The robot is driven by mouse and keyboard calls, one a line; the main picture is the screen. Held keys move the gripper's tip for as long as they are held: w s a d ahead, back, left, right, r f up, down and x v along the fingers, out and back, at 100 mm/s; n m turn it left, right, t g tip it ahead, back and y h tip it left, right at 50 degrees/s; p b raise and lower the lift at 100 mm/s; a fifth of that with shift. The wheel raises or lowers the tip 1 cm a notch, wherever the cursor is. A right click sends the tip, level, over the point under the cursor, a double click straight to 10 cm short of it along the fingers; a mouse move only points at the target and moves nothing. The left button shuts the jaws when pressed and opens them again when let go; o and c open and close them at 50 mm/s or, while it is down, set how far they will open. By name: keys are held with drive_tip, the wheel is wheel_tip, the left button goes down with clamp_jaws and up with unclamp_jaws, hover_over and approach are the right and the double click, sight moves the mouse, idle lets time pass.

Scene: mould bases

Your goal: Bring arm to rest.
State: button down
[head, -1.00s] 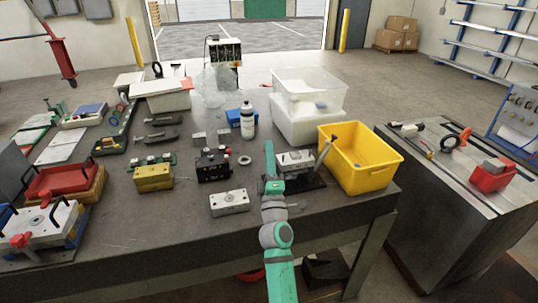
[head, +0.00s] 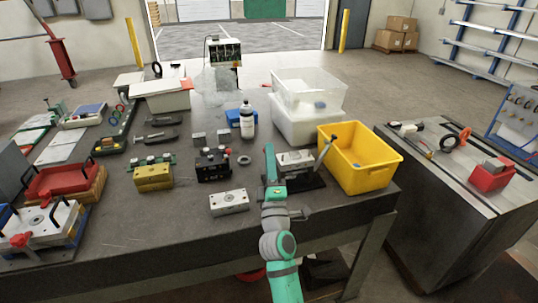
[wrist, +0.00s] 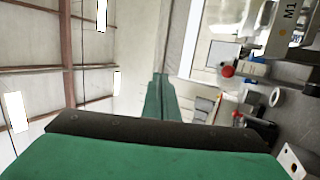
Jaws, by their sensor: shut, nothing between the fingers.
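My gripper (head: 269,148) is above the front right part of the dark workbench (head: 120,225), its fingers closed and pointing away from me toward the back. In the wrist view its green fingers (wrist: 160,80) lie together with nothing between them. My teal arm reaches up to it from the bottom of the head view. A grey metal block on a dark base (head: 296,160) is just right of the gripper in the picture. Whether the two touch cannot be told.
A yellow bin (head: 393,178) stands at the bench's right front. A light mould plate (head: 229,202), a black block (head: 212,167) and a bottle (head: 247,122) are left of the gripper. A clear tub (head: 342,95) is behind. A separate metal cabinet (head: 420,200) stands right.

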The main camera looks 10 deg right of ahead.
drive_tip(key=s+a+f+m+g, duration=0.1)
drive_tip(key=s+a+f+m, duration=0.3)
drive_tip(key=s+f, duration=0.4)
drive_tip(key=s+a+f+m+g+h, duration=0.1)
drive_tip(key=s+a+f+m+g, duration=0.2)
drive_tip(key=s+f, duration=0.5)
drive_tip(key=s+a+f+m, duration=0.4)
drive_tip(key=s+f+m, duration=0.1)
drive_tip(key=s+f, duration=0.3)
drive_tip(key=s+d+f+m+g, duration=0.1)
drive_tip(key=s+f+m+g, duration=0.1)
drive_tip(key=s, duration=1.2)
drive_tip(key=s+d+f+m+g+y, duration=0.1)
drive_tip(key=s+d+f+m+g, duration=0.1)
drive_tip(key=s, duration=1.3)
drive_tip(key=shift+s+d+f+m, duration=0.15)
drive_tip(key=shift+f+m, duration=0.15)
drive_tip(key=shift+f, duration=0.1)
